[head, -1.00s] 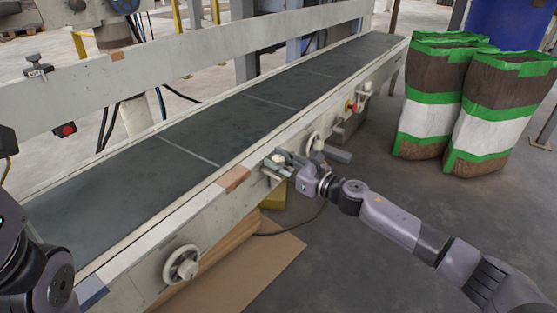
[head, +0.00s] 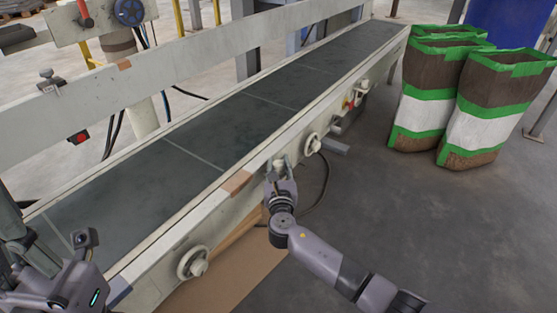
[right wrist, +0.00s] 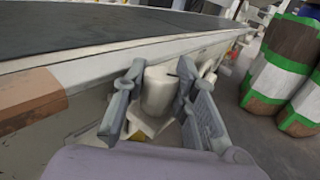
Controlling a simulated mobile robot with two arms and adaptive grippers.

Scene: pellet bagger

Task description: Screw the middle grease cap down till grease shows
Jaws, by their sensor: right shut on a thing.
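The middle grease cap is a pale, rounded cylinder (right wrist: 157,90) on the near side of the conveyor. In the right wrist view it sits between the two fingers of my right gripper (right wrist: 153,92), which is shut on it. In the head view my right gripper (head: 278,168) is at the conveyor's side rail, and its fingers largely hide the cap. I see no grease on the part that shows. My left gripper (head: 78,285) is at the lower left, away from the cap; its fingers are not clear.
The conveyor's dark belt (head: 190,150) runs up to the right. A pale handwheel (head: 193,262) is left of my right gripper and another (head: 312,143) is right of it. Filled bags (head: 490,105) stand on the floor at the right. Flat cardboard (head: 240,275) lies below the rail.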

